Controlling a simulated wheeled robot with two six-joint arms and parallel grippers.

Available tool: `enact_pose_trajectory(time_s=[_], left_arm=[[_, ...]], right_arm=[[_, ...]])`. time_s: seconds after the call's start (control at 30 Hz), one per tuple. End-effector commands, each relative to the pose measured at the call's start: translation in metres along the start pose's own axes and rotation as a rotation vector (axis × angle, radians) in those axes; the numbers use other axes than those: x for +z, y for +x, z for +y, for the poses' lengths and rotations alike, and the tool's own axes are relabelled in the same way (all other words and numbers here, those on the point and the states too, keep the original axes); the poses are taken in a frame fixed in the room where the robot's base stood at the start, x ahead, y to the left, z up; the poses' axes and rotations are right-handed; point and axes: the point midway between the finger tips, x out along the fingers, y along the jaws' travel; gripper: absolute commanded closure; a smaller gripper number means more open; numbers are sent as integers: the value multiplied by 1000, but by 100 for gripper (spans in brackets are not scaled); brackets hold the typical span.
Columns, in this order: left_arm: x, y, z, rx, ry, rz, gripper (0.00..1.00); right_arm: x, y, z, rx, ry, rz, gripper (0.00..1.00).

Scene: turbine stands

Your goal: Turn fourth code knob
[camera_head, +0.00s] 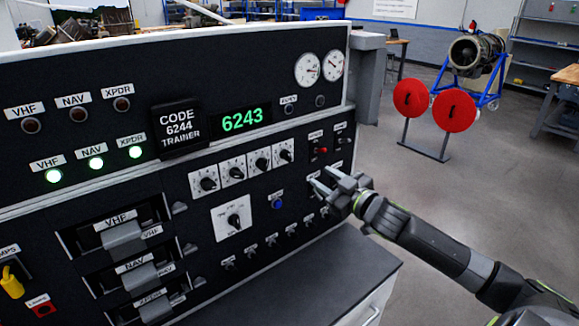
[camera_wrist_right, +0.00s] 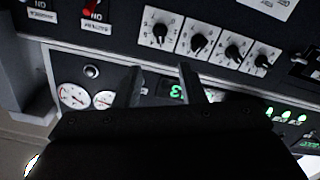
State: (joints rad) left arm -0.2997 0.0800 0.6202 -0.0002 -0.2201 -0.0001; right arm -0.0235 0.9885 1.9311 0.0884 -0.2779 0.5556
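A row of code knobs sits on white plates on the black panel; the fourth code knob (camera_head: 285,155) is the rightmost in the head view. In the upside-down wrist view the fourth code knob (camera_wrist_right: 160,30) is the leftmost. The green display (camera_head: 243,119) reads 6243, and the placard (camera_head: 179,126) beside it reads CODE 6244 TRAINER. My right gripper (camera_head: 320,180) is to the right of and below the fourth knob, apart from it. Its fingers (camera_wrist_right: 160,78) are spread with nothing between them. My left gripper is not in view.
A red switch (camera_head: 322,150) is above my right gripper, and a blue button (camera_head: 278,203) and small lower knobs (camera_head: 271,241) are left of it. Round gauges (camera_head: 307,69) are on the upper panel. A grey ledge (camera_head: 330,270) juts out below.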

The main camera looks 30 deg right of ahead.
Motion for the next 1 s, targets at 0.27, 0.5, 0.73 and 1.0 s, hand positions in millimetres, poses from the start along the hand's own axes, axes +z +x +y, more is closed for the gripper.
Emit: enact_pose_trajectory(time_s=[0.27, 0.5, 0.73, 1.0], left_arm=[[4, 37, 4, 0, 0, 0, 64], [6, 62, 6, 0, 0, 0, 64], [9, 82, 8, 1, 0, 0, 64], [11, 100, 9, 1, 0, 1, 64]], right_arm=[[5, 21, -1, 3, -1, 2, 64], [4, 44, -1, 2, 2, 2, 64], [3, 72, -1, 1, 3, 1, 64], [3, 109, -2, 0, 3, 1, 64]])
